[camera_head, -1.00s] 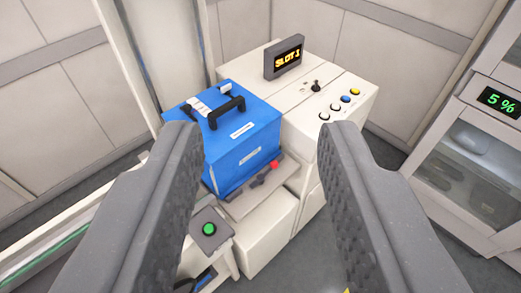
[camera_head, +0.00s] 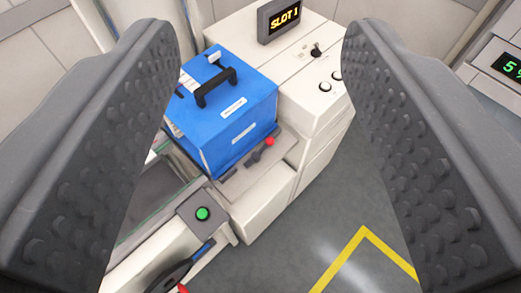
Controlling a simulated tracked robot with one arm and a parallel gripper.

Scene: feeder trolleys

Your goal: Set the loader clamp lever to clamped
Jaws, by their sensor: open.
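A small dark lever with a red knob (camera_head: 268,142) sits on the loader ledge (camera_head: 238,178), in front of a blue case (camera_head: 240,118) with a black handle. The lever lies low, pointing toward the upper right; which setting this is, I cannot tell. A second dark handle with a blue part and a red tip (camera_head: 183,288) shows at the bottom edge, partly cut off. No label tells which is the clamp lever. My gripper (camera_head: 258,45) is open and empty, its two ridged grey fingers framing the scene. It touches neither lever.
A green button (camera_head: 203,214) sits on a grey plate left of the ledge. The white cabinet (camera_head: 318,118) behind carries a toggle switch (camera_head: 316,50), buttons and a display reading SLOT 1 (camera_head: 284,18). Grey floor (camera_head: 335,195) with a yellow line (camera_head: 342,258) is clear at right.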

